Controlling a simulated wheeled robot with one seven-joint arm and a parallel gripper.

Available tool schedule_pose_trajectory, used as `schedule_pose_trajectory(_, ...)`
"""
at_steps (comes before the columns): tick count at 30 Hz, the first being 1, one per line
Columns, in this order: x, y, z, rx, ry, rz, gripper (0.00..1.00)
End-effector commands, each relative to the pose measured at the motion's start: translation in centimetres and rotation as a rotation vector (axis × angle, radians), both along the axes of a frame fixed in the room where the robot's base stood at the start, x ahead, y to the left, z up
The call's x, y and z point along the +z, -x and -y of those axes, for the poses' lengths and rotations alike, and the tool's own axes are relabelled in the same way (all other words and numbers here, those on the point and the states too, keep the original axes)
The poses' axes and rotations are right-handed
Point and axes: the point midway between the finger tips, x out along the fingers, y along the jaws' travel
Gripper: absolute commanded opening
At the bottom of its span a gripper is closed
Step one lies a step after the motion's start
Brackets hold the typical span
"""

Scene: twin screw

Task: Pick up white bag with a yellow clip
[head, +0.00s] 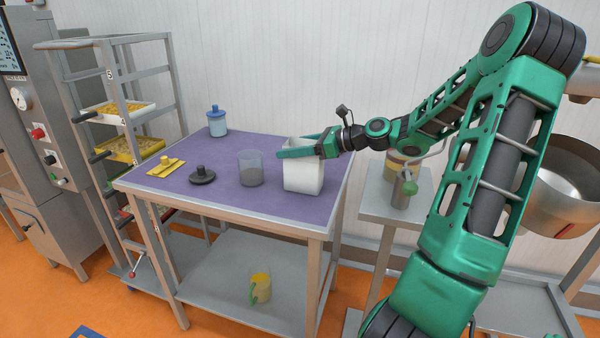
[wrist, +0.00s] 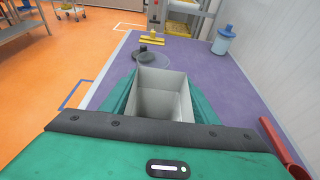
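A white, open-topped, box-shaped container (head: 303,178) stands near the right end of the purple table. It looks empty inside in the wrist view (wrist: 160,95). I see no yellow clip on it, so I cannot tell whether it is the white bag. My gripper (head: 300,144) reaches in from the right at its rim, one green finger along the near side and one along the far side. In the wrist view the fingers (wrist: 162,92) flank the container. Whether they press on it or only stand close is unclear.
On the purple table (head: 225,200) stand a clear grey-filled cup (head: 251,168) beside the container, a black knobbed disc (head: 201,175), a yellow knobbed piece (head: 166,167) and a blue-lidded jar (head: 216,121). A yellow jug (head: 261,288) sits on the lower shelf. A wall runs behind.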

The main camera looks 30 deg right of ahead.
Motion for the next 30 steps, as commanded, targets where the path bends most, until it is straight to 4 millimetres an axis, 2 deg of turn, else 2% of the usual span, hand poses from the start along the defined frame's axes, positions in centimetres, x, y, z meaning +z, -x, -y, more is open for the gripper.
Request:
schedule_pose_trajectory(1,0.0,0.0,0.0,0.0,0.0,0.0,0.34)
schedule_pose_trajectory(2,0.0,0.0,0.0,0.0,0.0,0.0,0.28)
schedule_pose_trajectory(14,0.5,0.0,0.1,-0.001,0.001,0.001,0.28)
schedule_pose_trajectory(19,2.1,0.0,0.1,0.001,0.005,0.002,0.28)
schedule_pose_trajectory(22,4.0,0.0,0.1,-0.001,0.007,0.003,0.28)
schedule_pose_trajectory(30,6.8,2.7,-3.7,-0.001,0.005,0.0,0.28)
